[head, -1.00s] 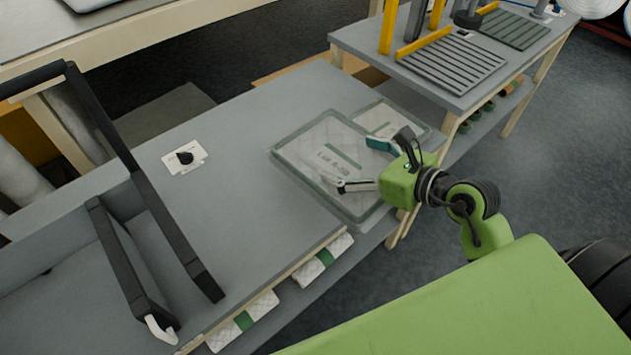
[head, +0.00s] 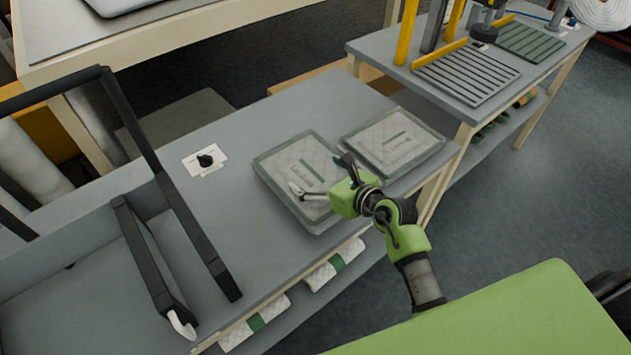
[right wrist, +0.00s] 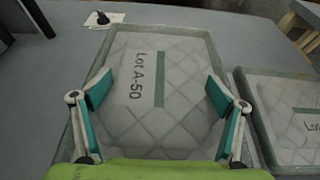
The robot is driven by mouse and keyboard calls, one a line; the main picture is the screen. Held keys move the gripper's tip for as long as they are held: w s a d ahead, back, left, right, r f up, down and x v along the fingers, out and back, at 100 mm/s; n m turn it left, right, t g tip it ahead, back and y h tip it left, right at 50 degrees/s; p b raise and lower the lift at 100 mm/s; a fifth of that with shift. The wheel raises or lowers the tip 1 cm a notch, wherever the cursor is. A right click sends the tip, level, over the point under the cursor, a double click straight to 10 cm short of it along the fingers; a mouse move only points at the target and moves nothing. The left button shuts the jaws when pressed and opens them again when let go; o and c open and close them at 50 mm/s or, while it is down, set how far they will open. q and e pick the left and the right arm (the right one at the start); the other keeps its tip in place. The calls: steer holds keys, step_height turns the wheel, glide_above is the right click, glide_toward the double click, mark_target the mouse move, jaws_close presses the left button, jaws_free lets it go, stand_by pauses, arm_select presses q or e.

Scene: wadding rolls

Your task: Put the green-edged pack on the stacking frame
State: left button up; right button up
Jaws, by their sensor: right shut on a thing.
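The pack marked "Lot A-50" (head: 292,165) has a grey-green edge, a quilted face and a green strip. It shows at the middle of the bench in the head view and large in the right wrist view (right wrist: 165,65). My right gripper (head: 322,178) is shut on its quilted middle, with teal pads at both sides in the wrist view (right wrist: 160,95). I cannot tell whether the pack touches the bench. A slatted grey rack with yellow posts (head: 465,76), apparently the stacking frame, stands on the far-right table. My left gripper is not in view.
A second similar pack (head: 370,150) lies just right of the held one. A black-barred frame (head: 180,230) stands at the left of the bench. A small card with a black knob (head: 205,161) lies behind. Green-banded rolls (head: 335,264) sit on the shelf below.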

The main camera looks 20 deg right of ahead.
steer(key=shift+w+a+f, duration=0.15)
steer(key=shift+w+f, duration=0.1)
steer(key=shift+f, duration=1.65)
steer(key=o, duration=0.7)
steer(key=shift+f, duration=0.2)
steer(key=shift+o, duration=1.4)
steer(key=shift+r, duration=0.1)
